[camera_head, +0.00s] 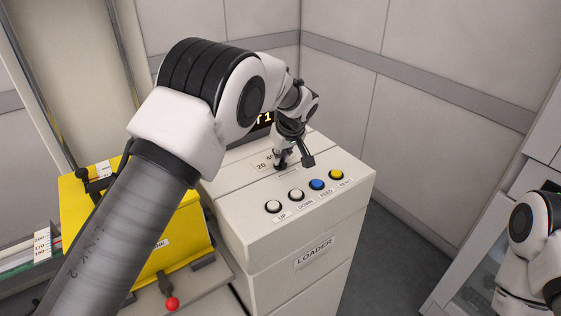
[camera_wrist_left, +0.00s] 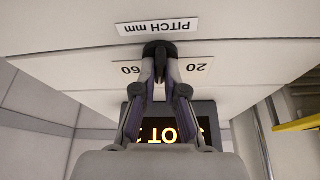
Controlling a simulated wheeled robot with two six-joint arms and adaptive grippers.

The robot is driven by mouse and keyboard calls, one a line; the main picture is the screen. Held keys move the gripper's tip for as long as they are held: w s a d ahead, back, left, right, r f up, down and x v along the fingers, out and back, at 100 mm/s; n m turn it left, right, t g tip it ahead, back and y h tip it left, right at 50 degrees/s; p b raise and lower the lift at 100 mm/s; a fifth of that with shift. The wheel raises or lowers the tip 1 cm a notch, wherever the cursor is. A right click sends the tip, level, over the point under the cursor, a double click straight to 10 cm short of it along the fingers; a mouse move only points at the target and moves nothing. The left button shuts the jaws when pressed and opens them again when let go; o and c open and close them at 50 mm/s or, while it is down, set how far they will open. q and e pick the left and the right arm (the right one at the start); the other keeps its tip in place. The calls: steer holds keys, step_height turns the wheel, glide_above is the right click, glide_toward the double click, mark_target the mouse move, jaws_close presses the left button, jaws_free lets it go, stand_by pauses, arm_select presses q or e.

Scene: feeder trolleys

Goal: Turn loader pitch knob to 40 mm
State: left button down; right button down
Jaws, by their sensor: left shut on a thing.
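The loader (camera_head: 285,228) is a pale cabinet with a sloping top panel. The black pitch knob (camera_wrist_left: 155,49) sits between the "PITCH mm" label (camera_wrist_left: 160,27) and the scale plate, where 60 and 20 show upside down in the left wrist view. My left gripper (camera_head: 281,161) is over the panel, its fingers shut on the knob; they also show in the left wrist view (camera_wrist_left: 160,68). The fingers cover the middle of the scale, and I cannot read the knob's setting. In the head view the knob is mostly hidden by the gripper. My right gripper is out of view.
White UP (camera_head: 273,207) and DOWN (camera_head: 296,195) buttons, a blue button (camera_head: 317,184) and a yellow button (camera_head: 336,174) line the panel's front. A lit display (camera_wrist_left: 180,128) stands behind, partly covered. A yellow box (camera_head: 85,215) and red-knobbed lever (camera_head: 172,304) are at left.

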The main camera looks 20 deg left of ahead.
arm_select(q)
steer(key=shift+n, duration=0.6)
steer(key=c, duration=1.2)
jaws_free()
steer(key=shift+d, duration=0.1)
steer(key=shift+c, duration=0.2)
steer(key=shift+y, duration=0.3)
steer(key=v, duration=1.2)
steer(key=shift+w, duration=0.2)
